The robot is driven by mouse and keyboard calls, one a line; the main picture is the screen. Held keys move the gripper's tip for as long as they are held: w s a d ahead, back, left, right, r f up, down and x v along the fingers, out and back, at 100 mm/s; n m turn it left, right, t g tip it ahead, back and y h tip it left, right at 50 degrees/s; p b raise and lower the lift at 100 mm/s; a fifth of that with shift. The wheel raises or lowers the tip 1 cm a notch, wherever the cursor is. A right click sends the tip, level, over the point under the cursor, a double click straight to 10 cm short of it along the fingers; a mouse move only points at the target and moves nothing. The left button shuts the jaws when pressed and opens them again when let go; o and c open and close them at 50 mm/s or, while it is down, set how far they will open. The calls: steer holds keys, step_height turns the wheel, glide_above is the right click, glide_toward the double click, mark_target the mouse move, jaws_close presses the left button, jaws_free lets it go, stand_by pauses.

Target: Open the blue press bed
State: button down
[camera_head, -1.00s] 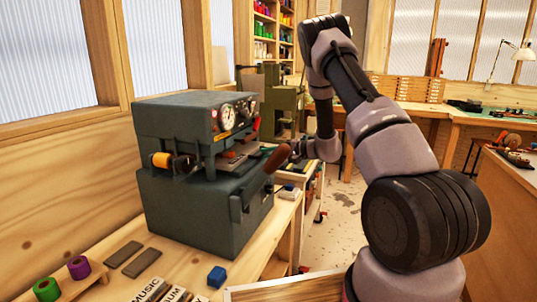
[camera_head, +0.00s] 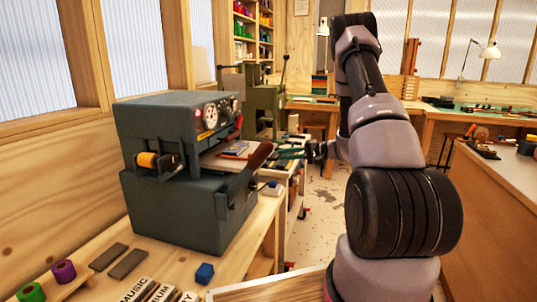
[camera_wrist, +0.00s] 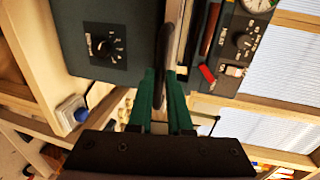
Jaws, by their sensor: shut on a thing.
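The blue-grey press (camera_head: 185,205) stands on the wooden bench at the left. Its bed (camera_head: 215,160) sticks out of the opening on the right side, with small coloured things on top. My gripper (camera_head: 282,154) has green fingers and is at the outer end of the bed, partly behind the brown-gripped lever (camera_head: 262,154). In the wrist view my gripper (camera_wrist: 163,80) is shut on the dark bar handle (camera_wrist: 165,45), beside the press wall with a dial (camera_wrist: 105,46).
The brown-gripped lever slants up in front of the bed. A blue block (camera_head: 205,273), grey bars (camera_head: 127,263) and thread spools (camera_head: 64,271) lie on the bench in front. A green machine (camera_head: 264,108) stands behind. The floor (camera_head: 325,205) to the right is open.

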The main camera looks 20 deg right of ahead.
steer(key=f+v, duration=0.1)
steer(key=v, duration=0.5)
steer(key=shift+s+d, duration=0.2)
steer(key=shift+d, duration=0.15)
steer(key=shift+f, duration=0.1)
steer(key=c, duration=0.8)
jaws_free()
steer(key=shift+c, duration=0.2)
steer(key=v, duration=1)
steer(key=shift+s+d, duration=0.15)
steer(key=shift+d, duration=0.15)
